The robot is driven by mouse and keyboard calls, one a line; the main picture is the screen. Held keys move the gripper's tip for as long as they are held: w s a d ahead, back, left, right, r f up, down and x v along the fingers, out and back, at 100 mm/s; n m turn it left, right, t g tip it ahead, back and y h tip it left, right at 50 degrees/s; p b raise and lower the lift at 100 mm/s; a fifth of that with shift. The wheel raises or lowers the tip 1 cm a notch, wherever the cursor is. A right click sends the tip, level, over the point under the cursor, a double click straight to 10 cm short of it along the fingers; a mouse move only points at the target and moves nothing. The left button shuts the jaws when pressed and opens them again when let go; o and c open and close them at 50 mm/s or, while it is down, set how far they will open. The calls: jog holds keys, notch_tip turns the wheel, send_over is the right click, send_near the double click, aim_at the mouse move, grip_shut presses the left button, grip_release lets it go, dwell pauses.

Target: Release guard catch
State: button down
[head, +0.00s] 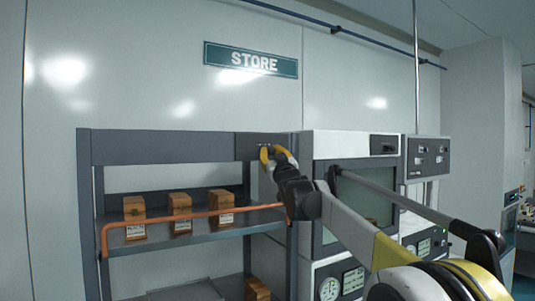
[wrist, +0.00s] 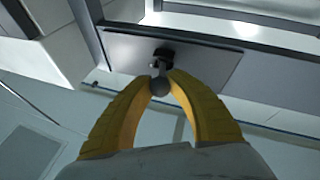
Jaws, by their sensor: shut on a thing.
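The guard catch shows in the wrist view as a small dark rounded knob (wrist: 159,87) on a short stem. The stem comes out of a grey plate (wrist: 205,62). The same plate shows in the head view (head: 246,142) at the top right of the shelf frame. My gripper (head: 267,152) is in front of it, and its yellow fingers hide most of the knob there. In the wrist view the fingertips of my gripper (wrist: 161,79) are shut on the knob, one at each side. An orange guard bar (head: 190,217) runs across the front of the shelf.
Several wooden blocks with labels (head: 180,213) stand on the shelf behind the bar. A grey shelf post (head: 87,220) stands at the left. A cabinet with a dark window (head: 366,207) and gauges stands right beside the shelf, behind my arm. A STORE sign (head: 250,60) hangs above.

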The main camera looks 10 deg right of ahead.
jog(key=shift+w+d+n+g+y+p, duration=0.3)
jog(key=shift+d+n+g+y+p, duration=0.65)
jog(key=shift+y, duration=1.2)
jog(key=shift+w+d+n+g+y+p, duration=0.2)
jog(key=shift+n+g+y+p, duration=0.45)
jog(key=shift+n+y, duration=1.15)
jog(key=shift+w+d+n+g+y+p, duration=0.4)
jog(key=shift+n+g+y+p, duration=0.4)
jog(key=shift+y, duration=1.65)
jog(key=shift+d+n+g+y, duration=0.1)
jog(key=shift+n+g+y, duration=0.25)
jog(key=shift+g+y, duration=0.15)
jog(key=c, duration=1.2)
grip_release()
jog(key=shift+s+d, duration=0.1)
jog(key=shift+s, duration=0.05)
jog(key=v, duration=1.2)
